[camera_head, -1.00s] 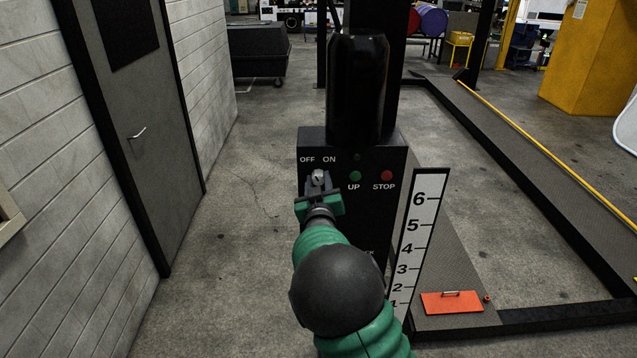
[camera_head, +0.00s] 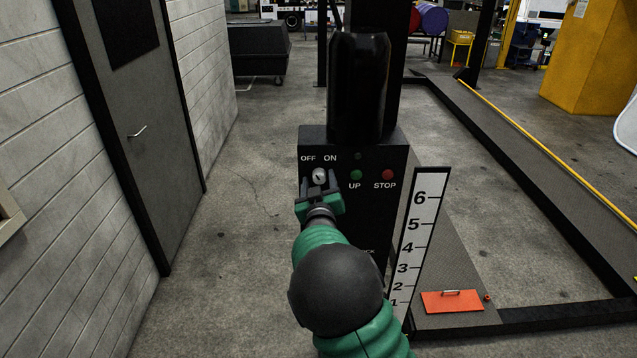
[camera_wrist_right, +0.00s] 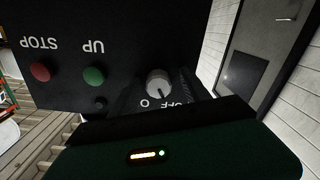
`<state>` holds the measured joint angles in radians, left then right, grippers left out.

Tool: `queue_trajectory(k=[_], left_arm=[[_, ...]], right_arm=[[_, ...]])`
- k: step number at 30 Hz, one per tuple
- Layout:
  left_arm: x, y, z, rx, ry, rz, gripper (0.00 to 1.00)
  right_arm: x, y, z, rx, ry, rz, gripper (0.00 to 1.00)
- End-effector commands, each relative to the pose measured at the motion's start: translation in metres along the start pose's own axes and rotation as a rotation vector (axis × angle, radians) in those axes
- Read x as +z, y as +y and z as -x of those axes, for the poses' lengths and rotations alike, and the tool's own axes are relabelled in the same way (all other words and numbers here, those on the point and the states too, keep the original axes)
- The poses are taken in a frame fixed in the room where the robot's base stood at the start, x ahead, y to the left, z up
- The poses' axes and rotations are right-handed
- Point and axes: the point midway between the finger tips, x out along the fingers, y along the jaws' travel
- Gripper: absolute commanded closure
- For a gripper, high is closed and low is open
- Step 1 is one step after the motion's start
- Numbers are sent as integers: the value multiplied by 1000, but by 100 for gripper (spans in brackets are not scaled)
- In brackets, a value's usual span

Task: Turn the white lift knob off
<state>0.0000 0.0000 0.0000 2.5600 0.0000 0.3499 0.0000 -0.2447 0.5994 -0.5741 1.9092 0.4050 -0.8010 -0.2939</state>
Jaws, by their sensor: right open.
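The white lift knob (camera_head: 319,174) is on the upper left of the black control box (camera_head: 355,235), under the OFF and ON labels. It also shows in the right wrist view (camera_wrist_right: 158,82), which is upside down, with a small dark mark on its face. I cannot tell exactly which label the mark faces. My right gripper (camera_head: 319,184) is open at the knob, its two dark fingers spread to either side of it with a gap between them and the knob. I cannot tell how deep the fingertips reach. My left gripper is not in view.
A green UP button (camera_head: 356,175) and a red STOP button (camera_head: 388,174) sit right of the knob. A black post (camera_head: 358,90) rises behind the box. A numbered white scale (camera_head: 418,230) stands to the right. A grey door (camera_head: 130,130) is at left, with clear floor before it.

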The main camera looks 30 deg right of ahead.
Motion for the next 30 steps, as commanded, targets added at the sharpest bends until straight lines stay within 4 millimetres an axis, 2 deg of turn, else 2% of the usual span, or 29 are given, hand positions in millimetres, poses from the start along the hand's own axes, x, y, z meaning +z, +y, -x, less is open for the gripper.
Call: queue_trajectory(k=[4,7,11,15,21,25,30], left_arm=[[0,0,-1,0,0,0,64],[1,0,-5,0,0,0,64],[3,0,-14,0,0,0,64],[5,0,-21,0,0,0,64],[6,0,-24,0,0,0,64],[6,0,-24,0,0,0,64],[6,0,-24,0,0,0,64]], right_arm=[[-1,0,2,1,3,-2,45],[-1,-1,14,0,4,-4,45],[1,-1,46,-1,4,-6,45],[1,-2,89,-3,3,-6,45],[2,-2,141,-3,0,-4,45],[1,-2,160,-2,-1,-1,45],[2,-2,167,-1,-2,2,45]])
